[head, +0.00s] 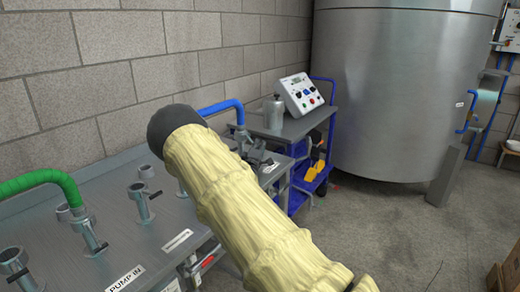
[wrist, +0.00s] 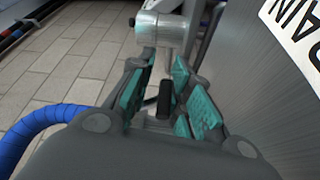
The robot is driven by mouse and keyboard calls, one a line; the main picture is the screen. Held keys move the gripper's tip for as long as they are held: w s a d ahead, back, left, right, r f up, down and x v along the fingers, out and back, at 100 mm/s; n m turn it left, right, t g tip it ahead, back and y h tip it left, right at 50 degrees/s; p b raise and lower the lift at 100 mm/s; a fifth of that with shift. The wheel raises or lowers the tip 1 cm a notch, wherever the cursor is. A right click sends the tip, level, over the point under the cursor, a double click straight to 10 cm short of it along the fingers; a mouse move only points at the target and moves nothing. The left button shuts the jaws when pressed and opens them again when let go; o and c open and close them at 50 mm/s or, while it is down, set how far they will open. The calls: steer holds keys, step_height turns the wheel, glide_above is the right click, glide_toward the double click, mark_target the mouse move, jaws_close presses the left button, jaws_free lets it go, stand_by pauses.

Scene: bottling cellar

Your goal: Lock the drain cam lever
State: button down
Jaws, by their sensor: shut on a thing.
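In the wrist view, the black drain cam lever (wrist: 165,99) stands between the teal finger pads of my gripper (wrist: 163,88), which is shut on it. Just beyond it is a silver fitting (wrist: 158,30). A white label (wrist: 296,28) with the cut-off letters "AIN" is at the upper right. In the head view, my yellow-sleeved arm crosses the bench (head: 125,217) and hides much of the drain station. The lever cannot be made out there. Whether the lever is fully closed cannot be told.
A blue hose (head: 222,107) rises behind my arm; a green hose (head: 42,180) runs to a fitting at left. Several upright pipe stubs stand on the bench. A cart (head: 300,128) with a control box (head: 300,94) and a large steel tank (head: 405,85) stand beyond.

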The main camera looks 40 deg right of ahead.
steer(key=shift+w+a+f, duration=0.1)
steer(key=shift+a+f, duration=0.1)
steer(key=c, duration=1.3)
jaws_free()
steer(key=shift+w, duration=0.2)
steer(key=shift+o, duration=0.2)
steer(key=shift+s+d+r, duration=0.15)
steer(key=shift+s, duration=0.05)
steer(key=v, duration=1.2)
